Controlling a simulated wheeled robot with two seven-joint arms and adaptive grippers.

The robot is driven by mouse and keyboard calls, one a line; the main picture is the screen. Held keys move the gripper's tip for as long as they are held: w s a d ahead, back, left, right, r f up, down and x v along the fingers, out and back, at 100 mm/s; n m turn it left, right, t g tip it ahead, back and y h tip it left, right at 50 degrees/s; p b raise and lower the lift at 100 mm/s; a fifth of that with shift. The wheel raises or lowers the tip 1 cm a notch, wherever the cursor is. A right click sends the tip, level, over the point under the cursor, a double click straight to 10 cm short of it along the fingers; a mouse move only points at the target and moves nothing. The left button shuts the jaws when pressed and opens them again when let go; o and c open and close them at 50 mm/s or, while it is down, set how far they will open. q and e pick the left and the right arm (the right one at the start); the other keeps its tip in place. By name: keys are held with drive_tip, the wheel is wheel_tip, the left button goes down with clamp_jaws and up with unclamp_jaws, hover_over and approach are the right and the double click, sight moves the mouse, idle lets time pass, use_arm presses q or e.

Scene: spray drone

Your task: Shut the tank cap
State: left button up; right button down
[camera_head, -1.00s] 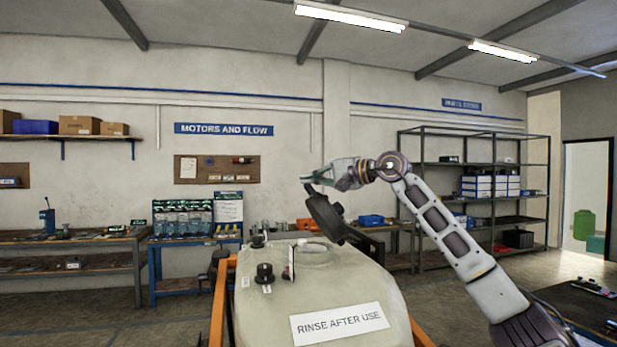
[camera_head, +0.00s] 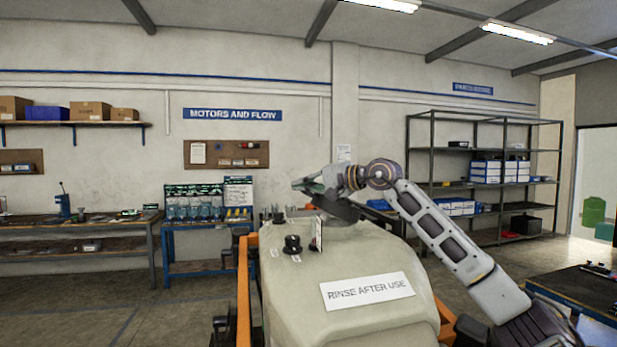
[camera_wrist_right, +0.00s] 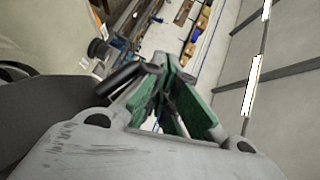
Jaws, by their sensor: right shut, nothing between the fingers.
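The pale tank (camera_head: 300,275) stands in front of me with a "RINSE AFTER USE" label. Its dark round cap (camera_head: 338,207) is tilted low over the filler neck (camera_head: 338,224) at the back of the tank top, and most of the opening is hidden. My right gripper (camera_head: 302,185) is at the cap's upper side, shut and empty. In the right wrist view its green-padded fingers (camera_wrist_right: 160,85) are together and the dark cap (camera_wrist_right: 50,125) lies beside them at the left. Whether the gripper touches the cap is unclear. My left gripper is out of view.
A small black knob (camera_head: 292,244) and a thin upright plate (camera_head: 318,233) stand on the tank top. An orange frame bar (camera_head: 243,290) runs along the tank's left side. A workbench (camera_head: 80,228), a blue display stand (camera_head: 205,240) and shelving (camera_head: 480,180) are further back.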

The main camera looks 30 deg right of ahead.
sight(310, 194)
drive_tip(key=shift+n+g+h, duration=0.6)
drive_tip(key=shift+n, duration=0.1)
drive_tip(key=shift+w+a+f+p, duration=0.1)
drive_tip(key=shift+a+f, duration=0.25)
drive_tip(key=shift+f, duration=0.3)
drive_tip(key=shift+w+a+f+p, duration=0.15)
drive_tip(key=shift+a+f, duration=0.15)
drive_tip(key=shift+f, duration=0.35)
drive_tip(key=shift+a+f+p, duration=0.1)
drive_tip(key=shift+a+f, duration=0.25)
drive_tip(key=shift+f, duration=0.3)
drive_tip(key=shift+v, duration=0.85)
drive_tip(key=v, duration=1)
drive_tip(key=shift+s, duration=0.15)
drive_tip(key=shift+d, duration=0.1)
